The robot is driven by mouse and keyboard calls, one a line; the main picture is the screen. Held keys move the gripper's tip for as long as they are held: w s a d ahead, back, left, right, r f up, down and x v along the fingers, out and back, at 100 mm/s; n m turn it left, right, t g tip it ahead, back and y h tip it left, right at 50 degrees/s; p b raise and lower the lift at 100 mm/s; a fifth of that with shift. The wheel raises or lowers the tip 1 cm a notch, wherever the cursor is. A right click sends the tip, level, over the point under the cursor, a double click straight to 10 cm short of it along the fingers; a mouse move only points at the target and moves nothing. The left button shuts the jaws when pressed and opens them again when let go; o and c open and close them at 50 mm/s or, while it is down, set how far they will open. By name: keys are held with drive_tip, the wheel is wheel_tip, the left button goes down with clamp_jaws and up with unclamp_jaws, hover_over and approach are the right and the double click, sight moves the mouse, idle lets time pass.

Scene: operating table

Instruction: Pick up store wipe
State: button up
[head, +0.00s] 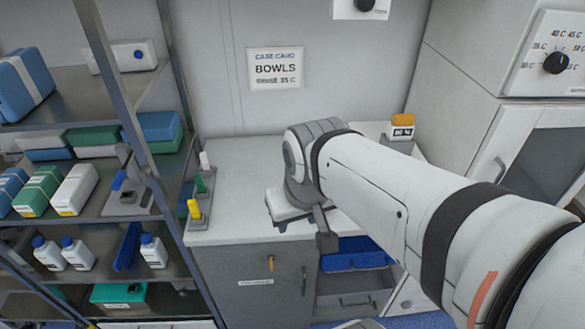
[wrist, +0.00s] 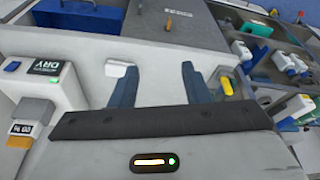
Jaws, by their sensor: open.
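My gripper (head: 301,226) hangs over the front part of the white counter in the head view. In the wrist view its two blue fingers (wrist: 160,72) stand wide apart, with only bare pale counter seen between them. A small white item (wrist: 118,69) lies beside the left finger's tip, outside the gap; I cannot tell whether it is the store wipe or whether the finger touches it. No item is clearly marked as the store wipe. My arm and gripper hide part of the counter in the head view.
A holder with white, green and yellow pieces (head: 197,207) stands at the counter's left edge. An orange-topped display box (head: 402,127) stands at the back right. A full shelf rack (head: 85,150) is on the left. The counter's back left (head: 240,165) is clear.

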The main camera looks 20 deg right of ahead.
drive_tip(key=o, duration=0.7)
drive_tip(key=w+d+f, duration=0.2)
drive_tip(key=w, duration=0.1)
drive_tip(key=w+d+f+m+b, duration=0.1)
drive_tip(key=w+f, duration=0.1)
drive_tip(key=w, duration=0.2)
drive_tip(key=w+d+f+m+h, duration=0.1)
drive_tip(key=w+d+f, duration=0.1)
drive_tip(key=w, duration=0.2)
drive_tip(key=shift+d+f+b, duration=0.25)
drive_tip(key=shift+d+b, duration=0.05)
drive_tip(key=shift+b, duration=0.05)
drive_tip(key=o, duration=0.5)
drive_tip(key=w+d+f+m, duration=0.2)
drive_tip(key=w+d+f, duration=0.4)
drive_tip(key=f, duration=0.1)
drive_tip(key=shift+w+d+t+h+b, duration=0.3)
drive_tip(key=shift+w+t+b, duration=0.05)
drive_tip(key=shift+t+b, duration=0.1)
drive_tip(key=shift+x, duration=1.2)
drive_tip(key=shift+w+d+f, duration=0.1)
drive_tip(key=shift+d+f, duration=0.05)
drive_tip(key=shift+f, duration=0.8)
drive_tip(key=shift+w+d+f, duration=0.1)
drive_tip(key=shift+w+f, duration=0.05)
drive_tip(key=shift+f, duration=0.75)
drive_tip(key=shift+w+d+f, duration=0.1)
drive_tip(key=shift+d+f, duration=0.05)
drive_tip(key=shift+f, duration=0.8)
